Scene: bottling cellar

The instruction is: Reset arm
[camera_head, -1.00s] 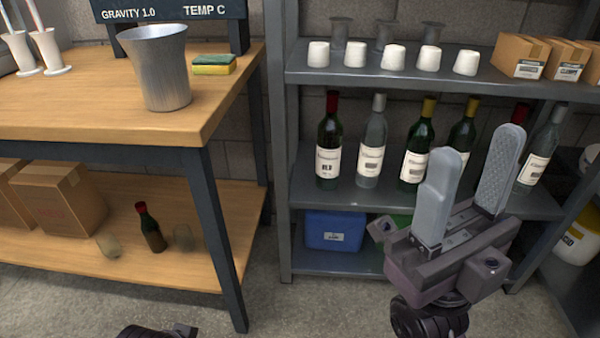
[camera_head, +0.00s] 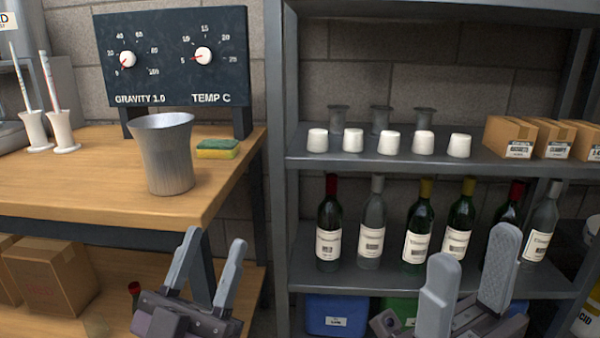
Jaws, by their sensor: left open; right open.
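My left gripper (camera_head: 208,268) is open and empty, its two grey fingers pointing up in front of the wooden table's front right leg. My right gripper (camera_head: 470,268) is also open and empty, with its fingers upright in front of the bottle shelf at the lower right. Nothing shows between either pair of fingers. From this view I cannot tell how far the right fingers are from the bottles behind them.
A metal cup (camera_head: 165,155) and a sponge (camera_head: 217,149) stand on the wooden table (camera_head: 95,185) below a dial panel (camera_head: 175,60). The metal shelf (camera_head: 400,170) holds white cups (camera_head: 353,141), small boxes (camera_head: 510,136) and several wine bottles (camera_head: 328,225).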

